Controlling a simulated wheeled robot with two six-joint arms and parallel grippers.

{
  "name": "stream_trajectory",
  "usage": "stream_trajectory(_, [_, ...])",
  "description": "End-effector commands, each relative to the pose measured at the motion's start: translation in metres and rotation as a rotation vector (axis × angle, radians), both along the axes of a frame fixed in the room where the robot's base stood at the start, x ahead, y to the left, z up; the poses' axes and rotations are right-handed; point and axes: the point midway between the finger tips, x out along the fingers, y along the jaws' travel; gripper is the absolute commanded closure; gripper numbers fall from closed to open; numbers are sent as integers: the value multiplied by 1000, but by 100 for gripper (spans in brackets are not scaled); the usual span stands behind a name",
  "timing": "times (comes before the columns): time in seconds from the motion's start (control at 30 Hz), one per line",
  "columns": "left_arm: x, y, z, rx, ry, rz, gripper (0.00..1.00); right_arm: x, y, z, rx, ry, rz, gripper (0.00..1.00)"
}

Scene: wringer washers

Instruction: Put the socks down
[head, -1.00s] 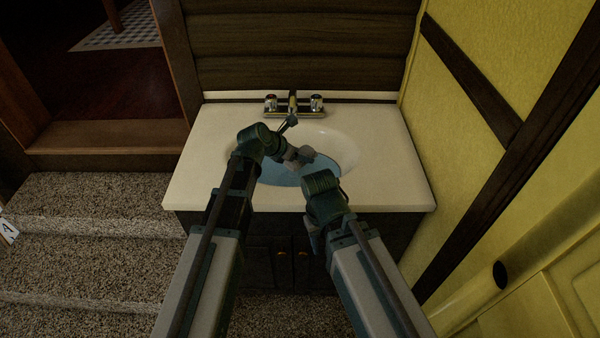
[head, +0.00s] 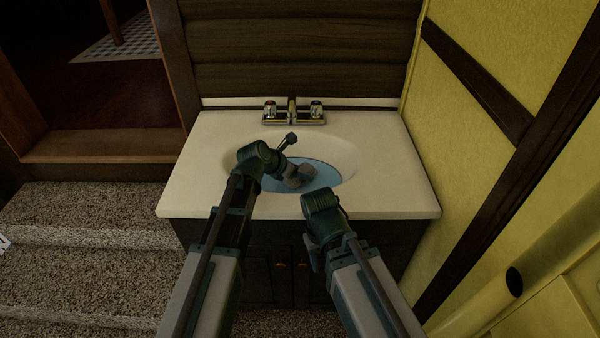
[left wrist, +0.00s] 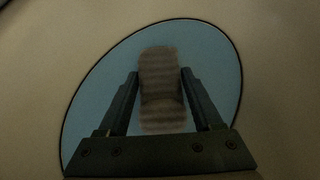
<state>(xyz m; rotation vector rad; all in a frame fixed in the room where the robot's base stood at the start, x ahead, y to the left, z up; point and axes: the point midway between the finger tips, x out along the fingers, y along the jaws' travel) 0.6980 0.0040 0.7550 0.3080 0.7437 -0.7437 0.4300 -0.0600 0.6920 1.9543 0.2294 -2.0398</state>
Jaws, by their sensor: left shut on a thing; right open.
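The socks, a greyish-brown bundle (left wrist: 161,95), are between the two fingers of my left gripper (left wrist: 160,74) in the left wrist view. The blue surface inside the sink basin lies behind them. In the head view the socks (head: 301,177) show as a small grey shape over the basin, by my left gripper (head: 290,179). Whether they touch the blue surface, I cannot tell. My right gripper (head: 313,250) is at the front edge of the counter, apart from the socks. It is open, its fingers partly hidden by its own wrist.
The sink counter (head: 405,190) is cream with a chrome faucet (head: 293,113) at the back. A dark cabinet (head: 270,285) stands below. Carpeted steps (head: 90,215) are at the left and a yellow wall (head: 450,130) at the right. The counter on both sides is clear.

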Motion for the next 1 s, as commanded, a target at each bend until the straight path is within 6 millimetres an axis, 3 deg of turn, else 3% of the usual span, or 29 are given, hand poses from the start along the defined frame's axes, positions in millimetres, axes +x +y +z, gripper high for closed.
stream_trajectory(0.3, [0,0,-11,-1,-1,0,99,0,0,-11,0,0,0,50])
stream_trajectory(0.33, [0,0,-10,0,0,0,29,0,0,-10,0,0,0,50])
stream_trajectory(0.47, [0,0,-9,0,0,0,6,0,0,-9,0,0,0,50])
stream_trajectory(0.8, [0,0,-7,0,0,0,3,0,0,-7,0,0,0,50])
stream_trajectory(1.0, [-6,5,15,0,0,1,3,0,0,15,0,0,0,50])
